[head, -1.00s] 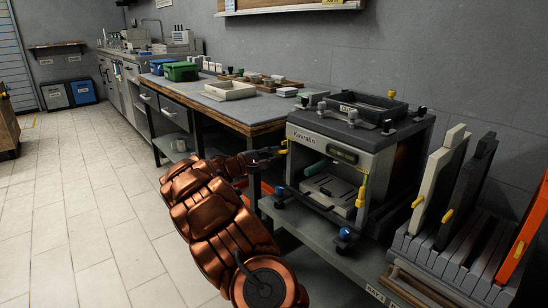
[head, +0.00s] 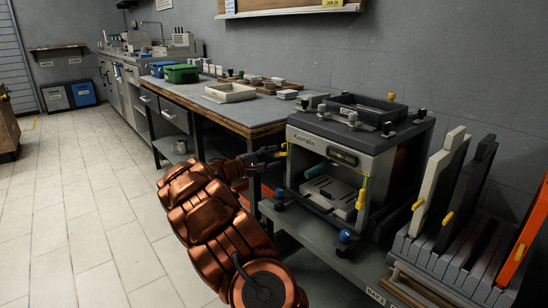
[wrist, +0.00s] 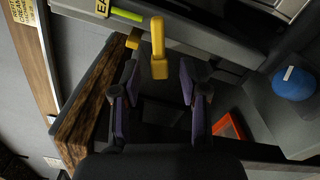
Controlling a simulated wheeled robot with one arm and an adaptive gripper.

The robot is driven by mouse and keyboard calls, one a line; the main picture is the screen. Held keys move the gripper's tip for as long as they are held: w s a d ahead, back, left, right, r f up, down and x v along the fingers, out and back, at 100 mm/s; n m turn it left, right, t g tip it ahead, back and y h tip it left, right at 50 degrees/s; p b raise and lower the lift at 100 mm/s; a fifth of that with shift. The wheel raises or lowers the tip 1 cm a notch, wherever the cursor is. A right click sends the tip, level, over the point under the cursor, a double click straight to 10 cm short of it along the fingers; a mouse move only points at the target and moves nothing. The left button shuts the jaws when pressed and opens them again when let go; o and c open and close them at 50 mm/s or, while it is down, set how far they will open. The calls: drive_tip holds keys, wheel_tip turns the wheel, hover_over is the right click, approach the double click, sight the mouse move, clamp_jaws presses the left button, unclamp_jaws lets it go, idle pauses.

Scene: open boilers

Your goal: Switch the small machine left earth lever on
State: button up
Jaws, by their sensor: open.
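The small machine (head: 345,150) is a grey box with a dark frame and an open front, on a grey bench. Its left earth lever (head: 284,149) is a small yellow handle at the left front edge. In the wrist view the yellow lever (wrist: 158,48) stands just beyond the fingertips, roughly centred between them. My gripper (head: 272,154) is at the machine's left side, close to the lever. In the wrist view my gripper (wrist: 159,85) is open, with a purple-padded finger on each side and nothing held. Whether a finger touches the lever is unclear.
A second yellow lever (head: 361,196) hangs at the machine's right front. Blue knobs (head: 345,237) stand at the front. The wooden-edged worktable (head: 255,128) is close behind my gripper. A rack of upright plates (head: 450,245) stands at right. The tiled floor at left is clear.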

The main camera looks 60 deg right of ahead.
drive_tip(key=v, duration=1.1)
drive_tip(key=shift+a, duration=0.2)
drive_tip(key=shift+r, duration=0.1)
